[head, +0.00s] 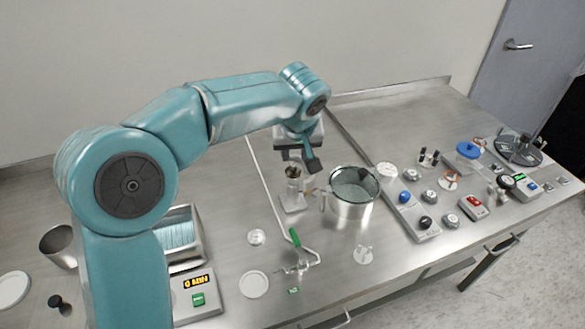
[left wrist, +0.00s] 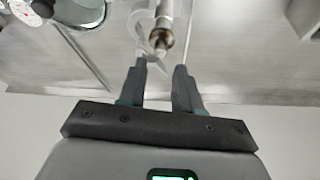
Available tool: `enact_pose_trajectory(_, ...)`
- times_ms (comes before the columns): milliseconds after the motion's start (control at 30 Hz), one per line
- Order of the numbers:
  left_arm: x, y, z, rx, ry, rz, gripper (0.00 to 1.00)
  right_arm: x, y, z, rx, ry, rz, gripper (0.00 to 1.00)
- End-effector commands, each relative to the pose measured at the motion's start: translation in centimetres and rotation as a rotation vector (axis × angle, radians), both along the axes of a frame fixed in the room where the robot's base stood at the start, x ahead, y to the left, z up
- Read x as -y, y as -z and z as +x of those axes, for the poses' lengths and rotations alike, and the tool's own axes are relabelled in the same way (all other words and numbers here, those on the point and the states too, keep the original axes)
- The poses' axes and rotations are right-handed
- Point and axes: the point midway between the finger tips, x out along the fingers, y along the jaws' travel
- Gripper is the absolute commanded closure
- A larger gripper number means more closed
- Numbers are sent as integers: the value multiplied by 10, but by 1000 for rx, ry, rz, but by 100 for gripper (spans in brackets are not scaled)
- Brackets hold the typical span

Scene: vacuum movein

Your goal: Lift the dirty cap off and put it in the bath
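A small brownish, dirty-looking cap (head: 293,171) sits on top of a metal stem on a pale stand (head: 294,197), left of a round steel pot. In the left wrist view the cap (left wrist: 161,40) shows just beyond my fingertips, in line with the gap between them. My left gripper (head: 303,164) is open and empty, close above and beside the cap; its two separated fingers also show in the left wrist view (left wrist: 157,72). A rectangular steel bath (head: 184,262) with bluish contents stands at the left, partly hidden by my left arm. My right gripper is not in view.
The steel pot (head: 349,208) with a mesh top stands right of the stand. A green-handled valve (head: 295,238) and white discs (head: 254,284) lie in front. Control boxes with knobs (head: 419,221) crowd the right. A timer box (head: 199,299) reads 0 MIN.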

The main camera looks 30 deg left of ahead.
Motion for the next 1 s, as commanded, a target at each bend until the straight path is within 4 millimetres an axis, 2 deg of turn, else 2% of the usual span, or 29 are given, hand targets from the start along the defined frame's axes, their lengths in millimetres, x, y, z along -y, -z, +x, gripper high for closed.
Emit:
enact_pose_trajectory(300,-10,43,10,-5,0,0,67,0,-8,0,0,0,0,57)
enact_pose_trajectory(600,-12,51,14,0,1,0,67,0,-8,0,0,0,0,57)
enact_pose_trajectory(633,-12,51,14,1,0,-1,70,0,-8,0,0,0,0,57)
enact_pose_trajectory(700,-12,51,14,0,1,0,93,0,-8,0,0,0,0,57)
enact_pose_trajectory(733,-12,51,14,0,1,0,100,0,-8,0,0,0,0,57)
enact_pose_trajectory(1000,-12,50,14,0,0,-1,100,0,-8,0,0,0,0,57)
